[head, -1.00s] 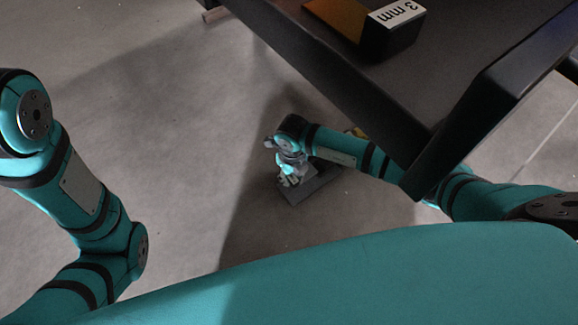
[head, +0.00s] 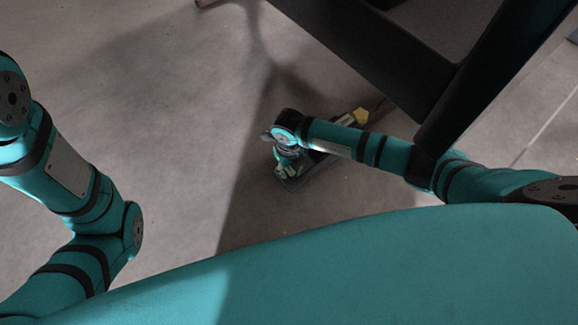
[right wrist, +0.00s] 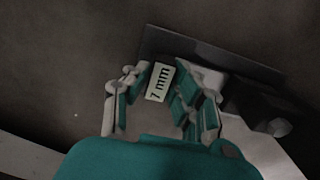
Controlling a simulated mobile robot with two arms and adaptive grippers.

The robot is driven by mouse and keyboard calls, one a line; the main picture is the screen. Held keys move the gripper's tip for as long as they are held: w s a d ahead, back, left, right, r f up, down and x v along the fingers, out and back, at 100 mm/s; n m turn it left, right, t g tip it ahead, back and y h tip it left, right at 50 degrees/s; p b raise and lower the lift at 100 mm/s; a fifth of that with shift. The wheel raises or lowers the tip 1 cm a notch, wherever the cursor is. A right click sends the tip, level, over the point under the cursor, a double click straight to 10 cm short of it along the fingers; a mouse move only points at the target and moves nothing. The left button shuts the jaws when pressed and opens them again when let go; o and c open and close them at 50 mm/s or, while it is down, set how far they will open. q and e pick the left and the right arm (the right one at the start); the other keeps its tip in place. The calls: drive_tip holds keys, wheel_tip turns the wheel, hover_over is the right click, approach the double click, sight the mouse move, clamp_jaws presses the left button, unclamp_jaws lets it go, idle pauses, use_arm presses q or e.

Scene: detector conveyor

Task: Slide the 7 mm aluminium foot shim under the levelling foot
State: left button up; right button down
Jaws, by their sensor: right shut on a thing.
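The shim's white label reading "7 mm" (right wrist: 160,82) shows in the right wrist view between the teal pads of my right gripper (right wrist: 160,90). The gripper is shut on the shim. In the head view my right gripper (head: 286,168) is low by the floor, over a dark flat plate (head: 318,161). I cannot tell whether the shim is clear of that plate. The shim itself is too small to make out in the head view. I cannot pick out the levelling foot in either view. My left gripper is out of view; only its arm shows at the left.
A dark frame (head: 400,60) with a leg stands at the upper right, close above my right arm. A small yellow thing (head: 361,116) lies near the floor behind that arm. A dark plate (right wrist: 215,62) lies beyond the fingers. Floor (head: 150,110) to the left is clear.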

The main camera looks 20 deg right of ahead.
drive_tip(key=shift+f+b, duration=0.3)
drive_tip(key=shift+f, duration=0.2)
idle(0.4)
drive_tip(key=shift+d, duration=0.1)
drive_tip(key=shift+w+d, duration=0.25)
drive_tip(key=shift+d, duration=0.25)
drive_tip(key=c, duration=1)
unclamp_jaws()
wheel_tip(320, 180, up, 12)
